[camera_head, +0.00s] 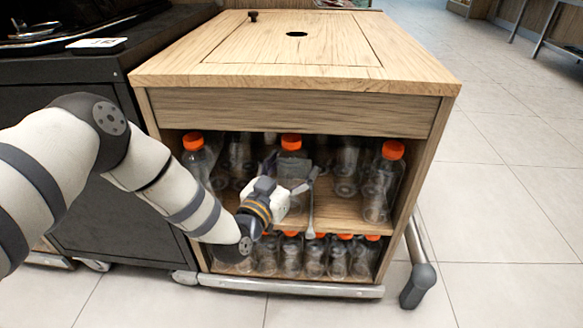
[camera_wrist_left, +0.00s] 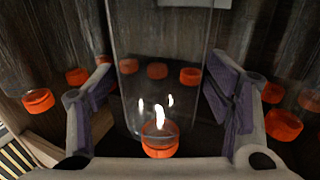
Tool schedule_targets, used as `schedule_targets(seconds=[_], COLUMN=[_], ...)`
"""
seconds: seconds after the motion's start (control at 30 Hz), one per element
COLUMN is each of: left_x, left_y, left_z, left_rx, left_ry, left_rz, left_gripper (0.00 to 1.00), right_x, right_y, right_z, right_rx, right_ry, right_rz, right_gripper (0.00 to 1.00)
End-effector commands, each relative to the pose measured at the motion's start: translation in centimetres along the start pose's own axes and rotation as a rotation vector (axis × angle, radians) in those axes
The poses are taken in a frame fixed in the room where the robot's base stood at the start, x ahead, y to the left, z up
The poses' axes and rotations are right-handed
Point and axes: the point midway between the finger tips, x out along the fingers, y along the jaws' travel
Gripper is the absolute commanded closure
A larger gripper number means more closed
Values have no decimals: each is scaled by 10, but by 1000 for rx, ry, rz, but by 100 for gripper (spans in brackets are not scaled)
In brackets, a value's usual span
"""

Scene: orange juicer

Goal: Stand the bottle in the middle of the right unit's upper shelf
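A clear bottle with an orange cap (camera_head: 291,142) is upright at the middle of the upper shelf (camera_head: 340,216) of the wooden right unit. My left gripper (camera_head: 291,180) reaches in from the front, with one finger on each side of the bottle. My right gripper is not in view.
Capped bottles stand at the shelf's left (camera_head: 195,142) and right (camera_head: 382,188), with clear vessels behind. Several capped bottles (camera_head: 315,256) fill the lower shelf. A wooden top (camera_head: 310,78) overhangs the opening. A dark unit (camera_head: 75,165) adjoins on the left.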

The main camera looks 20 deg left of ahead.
Motion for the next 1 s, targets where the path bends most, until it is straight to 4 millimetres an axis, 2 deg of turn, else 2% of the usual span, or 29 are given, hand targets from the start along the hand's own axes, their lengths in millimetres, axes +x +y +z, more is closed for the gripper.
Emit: schedule_targets(seconds=[0.23, 0.37, 0.53, 0.7, 0.8, 1.0], left_x=[-3, -33, -80, -111, -119, -120], left_y=[0, 0, 0, 0, 0, 0], left_z=[-6, -9, -8, -6, -5, -3], left_rx=[0, -1, -1, 0, 0, 0], left_ry=[0, -1, -1, 0, 0, 0], left_rz=[0, 1, 1, 2, 1, 0], left_gripper=[28, 28, 28, 28, 28, 28], right_x=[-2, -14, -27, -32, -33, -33], right_y=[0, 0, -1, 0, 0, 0], right_z=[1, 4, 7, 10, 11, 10], right_rx=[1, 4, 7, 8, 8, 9], right_ry=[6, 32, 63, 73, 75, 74], right_rz=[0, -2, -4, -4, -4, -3], right_gripper=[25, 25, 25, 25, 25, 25])
